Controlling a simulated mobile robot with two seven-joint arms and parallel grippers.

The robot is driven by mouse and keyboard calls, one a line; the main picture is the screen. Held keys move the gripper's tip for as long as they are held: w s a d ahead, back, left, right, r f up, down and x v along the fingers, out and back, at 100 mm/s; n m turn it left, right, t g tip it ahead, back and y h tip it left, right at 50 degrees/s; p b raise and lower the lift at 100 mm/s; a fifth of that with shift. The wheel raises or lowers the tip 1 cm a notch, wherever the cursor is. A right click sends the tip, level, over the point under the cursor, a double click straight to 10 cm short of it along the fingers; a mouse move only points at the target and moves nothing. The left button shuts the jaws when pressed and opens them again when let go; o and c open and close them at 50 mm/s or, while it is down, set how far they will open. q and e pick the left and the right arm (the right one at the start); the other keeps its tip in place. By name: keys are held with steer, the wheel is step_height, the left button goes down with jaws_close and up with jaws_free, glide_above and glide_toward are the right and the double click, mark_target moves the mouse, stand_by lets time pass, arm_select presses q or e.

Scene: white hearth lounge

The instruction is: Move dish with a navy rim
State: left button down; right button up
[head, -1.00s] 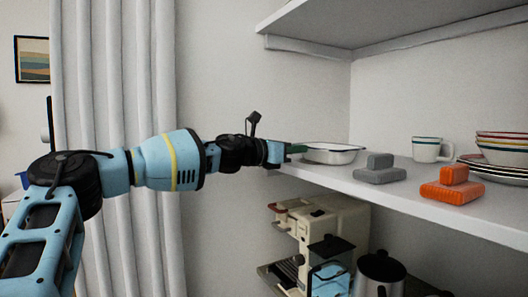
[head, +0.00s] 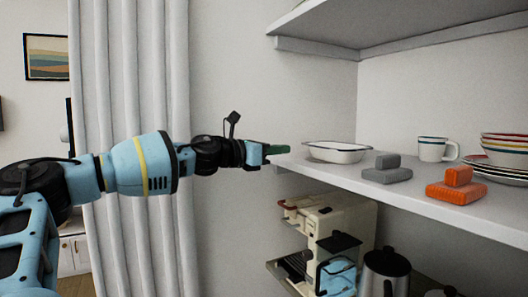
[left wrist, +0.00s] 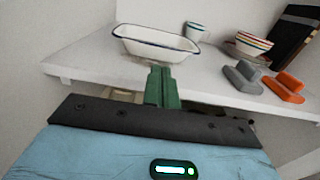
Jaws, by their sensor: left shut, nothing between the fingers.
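The white dish with a navy rim (head: 336,152) sits upright on the white shelf (head: 420,194), near its left end. It also shows in the left wrist view (left wrist: 155,45), just beyond my fingertips. My left gripper (head: 278,150) has green fingers, shut and empty, left of the dish and apart from it. In the left wrist view the shut fingers (left wrist: 160,80) point toward the dish from in front of the shelf edge. My right gripper is not in view.
On the shelf stand a grey block piece (head: 387,170), an orange one (head: 456,187), a mug (head: 435,149) and stacked bowls (head: 505,146) on plates. Below are a coffee machine (head: 335,225) and a kettle (head: 386,272). An upper shelf (head: 400,28) hangs above.

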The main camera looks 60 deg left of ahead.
arm_select(q)
steer(key=shift+s+a+b, duration=0.2)
steer(key=shift+s+b, duration=0.3)
steer(key=shift+s, duration=1.65)
steer(key=shift+f, duration=0.1)
